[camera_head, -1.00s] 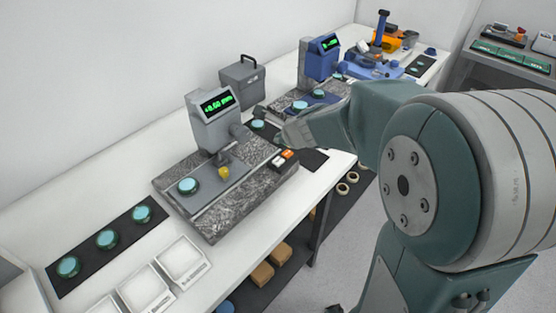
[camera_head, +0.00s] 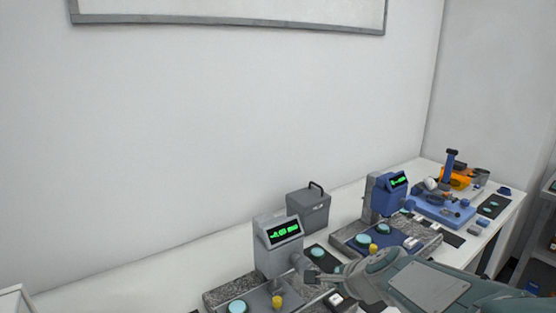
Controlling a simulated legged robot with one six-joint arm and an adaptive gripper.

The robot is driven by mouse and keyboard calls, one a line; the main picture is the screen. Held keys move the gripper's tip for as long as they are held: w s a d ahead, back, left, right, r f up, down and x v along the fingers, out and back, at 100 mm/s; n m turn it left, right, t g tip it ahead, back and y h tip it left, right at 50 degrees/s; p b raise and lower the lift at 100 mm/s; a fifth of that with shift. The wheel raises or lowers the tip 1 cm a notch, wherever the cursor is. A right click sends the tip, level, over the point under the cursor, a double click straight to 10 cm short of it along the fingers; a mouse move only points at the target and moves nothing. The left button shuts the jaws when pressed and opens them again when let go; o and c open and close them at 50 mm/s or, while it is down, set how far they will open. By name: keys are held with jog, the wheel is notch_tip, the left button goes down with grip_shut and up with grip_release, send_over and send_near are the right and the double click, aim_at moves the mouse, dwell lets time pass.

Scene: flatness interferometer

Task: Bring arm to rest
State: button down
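My arm enters the head view from the lower right corner and reaches left, low over the bench. My gripper (camera_head: 328,276) is at its end, close to the right side of the grey interferometer (camera_head: 277,257) as seen in the picture. The gripper is small and partly merged with the things behind it. I cannot tell whether its fingers are open or shut, or whether it touches anything. The grey interferometer has a green lit display, a teal disc (camera_head: 237,307) and a yellow knob (camera_head: 277,302).
A blue interferometer (camera_head: 384,196) stands further along the white bench. A grey case (camera_head: 308,210) stands behind, near the wall. A dark mat with a teal disc (camera_head: 317,252) lies between the instruments. Blue and orange equipment (camera_head: 446,208) fills the far end. Bench space left of the grey interferometer looks clear.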

jog(key=s+d+r+n+g+h, duration=0.1)
jog(key=s+n, duration=0.7)
jog(key=s, duration=0.2)
jog(key=s+d+r+n+g+h, duration=0.1)
jog(key=s+d+n+h, duration=0.1)
jog(key=s+n, duration=0.6)
jog(key=shift+s+r+n+g+h, duration=0.3)
jog(key=shift+s+r+n, duration=0.1)
jog(key=shift+s, duration=0.85)
